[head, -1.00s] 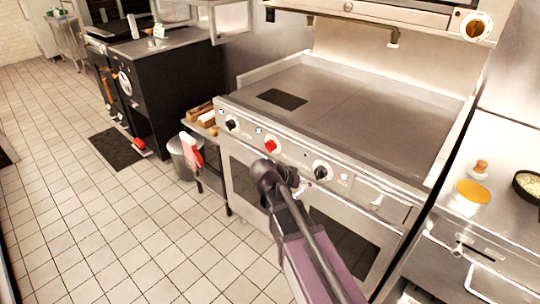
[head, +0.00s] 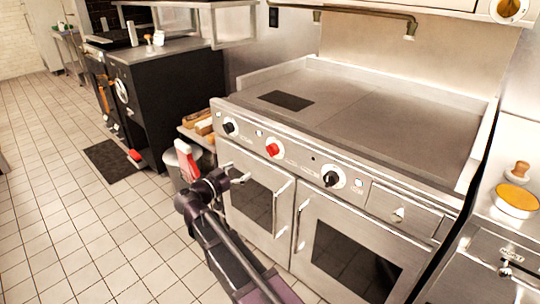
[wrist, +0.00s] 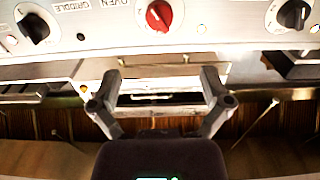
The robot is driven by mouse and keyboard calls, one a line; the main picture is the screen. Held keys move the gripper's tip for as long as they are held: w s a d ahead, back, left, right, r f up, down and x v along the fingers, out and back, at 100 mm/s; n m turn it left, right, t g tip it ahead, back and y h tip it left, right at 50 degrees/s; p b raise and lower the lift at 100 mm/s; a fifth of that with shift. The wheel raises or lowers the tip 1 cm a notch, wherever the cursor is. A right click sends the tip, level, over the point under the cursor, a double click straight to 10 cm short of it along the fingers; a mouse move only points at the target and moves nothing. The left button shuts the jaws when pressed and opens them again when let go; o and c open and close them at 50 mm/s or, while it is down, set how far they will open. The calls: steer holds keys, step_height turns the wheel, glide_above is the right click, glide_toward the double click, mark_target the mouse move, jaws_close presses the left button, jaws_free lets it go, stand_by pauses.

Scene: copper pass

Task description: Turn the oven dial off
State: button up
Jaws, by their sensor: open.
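A red dial (head: 272,149) sits in the middle of the range's front control panel, between two black dials (head: 229,127) (head: 331,179). In the wrist view the red dial (wrist: 160,15) is at the top centre, partly cut by the frame edge, with an upside-down OVEN label beside it. My gripper (head: 228,176) is in front of the range, left of and below the red dial in the head view. In the wrist view its two fingers (wrist: 164,88) are spread, with nothing between them, apart from the dial. The red dial's pointer setting is too small to read.
The steel range (head: 390,110) has oven doors with protruding handles (head: 299,222) under the panel. A small shelf (head: 192,132) and a grey bin (head: 178,165) stand left of it. A steel counter (head: 490,225) is at right. The tiled floor (head: 80,230) at left is open.

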mark_target(270, 154)
steer(key=shift+d, duration=0.1)
steer(key=shift+x, duration=6.85)
steer(key=shift+c, duration=0.3)
steer(key=c, duration=1.1)
